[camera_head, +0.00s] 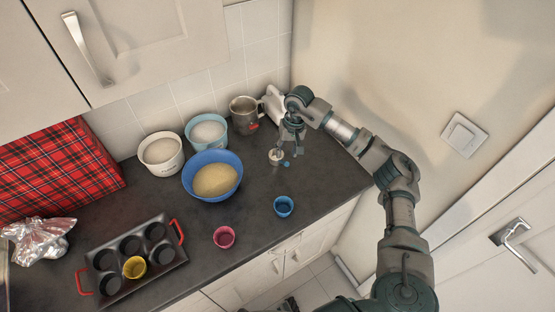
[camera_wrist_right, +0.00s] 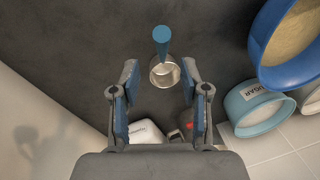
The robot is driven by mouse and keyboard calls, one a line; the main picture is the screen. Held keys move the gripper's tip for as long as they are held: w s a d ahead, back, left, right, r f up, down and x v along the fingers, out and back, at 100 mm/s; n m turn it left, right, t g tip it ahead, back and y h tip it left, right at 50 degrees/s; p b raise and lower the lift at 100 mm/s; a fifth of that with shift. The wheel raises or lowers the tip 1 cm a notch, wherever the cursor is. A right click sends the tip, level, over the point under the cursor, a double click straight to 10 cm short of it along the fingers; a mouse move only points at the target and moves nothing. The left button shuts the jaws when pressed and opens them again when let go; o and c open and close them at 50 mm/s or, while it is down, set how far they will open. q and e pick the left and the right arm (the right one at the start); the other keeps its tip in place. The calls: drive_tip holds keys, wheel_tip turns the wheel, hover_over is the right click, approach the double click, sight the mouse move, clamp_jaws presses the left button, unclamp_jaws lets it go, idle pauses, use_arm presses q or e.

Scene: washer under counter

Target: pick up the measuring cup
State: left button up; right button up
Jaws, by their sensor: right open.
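The measuring cup (camera_head: 275,157) is a small metal cup with a blue handle. It sits on the dark counter near the wall corner, to the right of the blue bowl. In the right wrist view, the cup (camera_wrist_right: 164,73) shows between the fingertips, with its blue handle pointing up in the picture. My right gripper (camera_head: 291,138) is open and above the cup, pointing down; it also shows in the right wrist view (camera_wrist_right: 160,78). Nothing is held. Whether the fingers touch the cup cannot be told. My left gripper is not seen clearly in either view.
A blue bowl (camera_head: 197,195), white canister (camera_head: 161,166), light-blue sugar canister (camera_head: 219,147), metal mug (camera_head: 241,116) and white container (camera_head: 272,103) stand nearby. Blue (camera_head: 284,212) and pink (camera_head: 224,243) cups and a muffin tin (camera_head: 171,265) are nearer the front. The wall is close on the right.

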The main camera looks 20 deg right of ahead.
sight(284, 163)
drive_tip(key=shift+s+a+f+p, duration=0.1)
drive_tip(key=shift+a+f+p, duration=0.1)
drive_tip(key=shift+f, duration=0.8)
drive_tip(key=shift+s+a+f+p, duration=0.1)
drive_tip(key=shift+a+f+p, duration=0.15)
drive_tip(key=shift+f, duration=0.7)
drive_tip(key=shift+a+f+p, duration=0.15)
drive_tip(key=shift+f+p, duration=0.05)
drive_tip(key=shift+f, duration=0.8)
drive_tip(key=shift+c, duration=0.3)
clamp_jaws()
